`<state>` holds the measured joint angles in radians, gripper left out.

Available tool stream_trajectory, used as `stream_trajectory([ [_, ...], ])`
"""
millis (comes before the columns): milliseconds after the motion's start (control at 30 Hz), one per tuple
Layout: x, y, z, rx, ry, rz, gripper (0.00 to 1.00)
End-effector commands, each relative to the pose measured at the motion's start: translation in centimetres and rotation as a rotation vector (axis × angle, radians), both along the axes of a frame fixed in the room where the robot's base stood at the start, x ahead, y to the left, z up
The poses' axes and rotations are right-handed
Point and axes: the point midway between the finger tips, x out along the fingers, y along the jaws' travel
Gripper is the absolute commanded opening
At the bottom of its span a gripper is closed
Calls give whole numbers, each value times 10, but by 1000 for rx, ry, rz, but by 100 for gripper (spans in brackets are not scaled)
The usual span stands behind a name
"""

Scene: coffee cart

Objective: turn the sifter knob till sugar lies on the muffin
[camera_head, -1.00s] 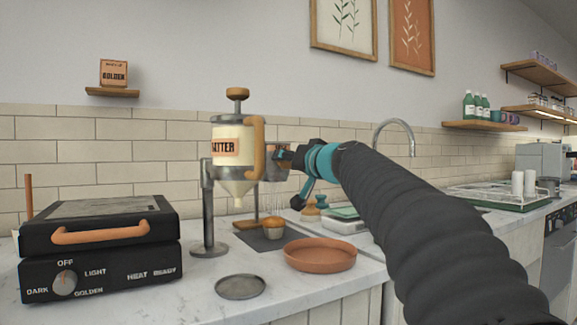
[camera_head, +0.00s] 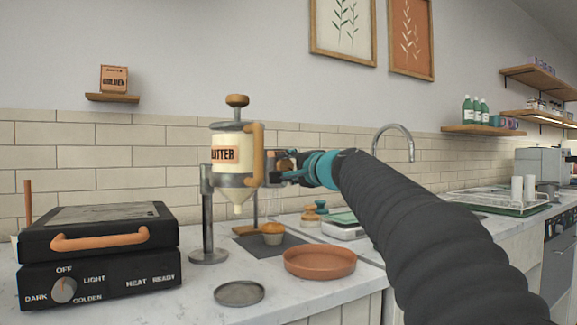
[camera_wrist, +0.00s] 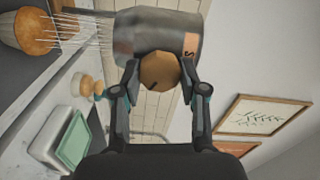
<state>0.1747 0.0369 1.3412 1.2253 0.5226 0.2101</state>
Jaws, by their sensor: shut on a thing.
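The grey metal sifter (camera_wrist: 160,32) shows in the wrist view, with its round brown knob (camera_wrist: 160,72) between my fingertips. My gripper (camera_wrist: 160,84) is shut on that knob; it also shows in the head view (camera_head: 288,167), beside the batter dispenser. Thin white streaks run from the sifter's open end to the muffin (camera_wrist: 36,30). The golden muffin also shows in the head view (camera_head: 273,233), upright below the sifter on a dark mat (camera_head: 254,246). I cannot tell how much sugar lies on its top.
The batter dispenser (camera_head: 232,172) stands close left of my gripper. A terracotta dish (camera_head: 320,263) and a grey round plate (camera_head: 239,293) lie in front. A black griddle (camera_head: 98,250) stands at left.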

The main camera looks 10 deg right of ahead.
Motion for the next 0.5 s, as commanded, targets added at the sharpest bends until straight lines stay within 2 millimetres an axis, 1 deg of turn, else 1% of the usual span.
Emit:
stream_trajectory([
  [500,0,0,0,464,153,0,8],
])
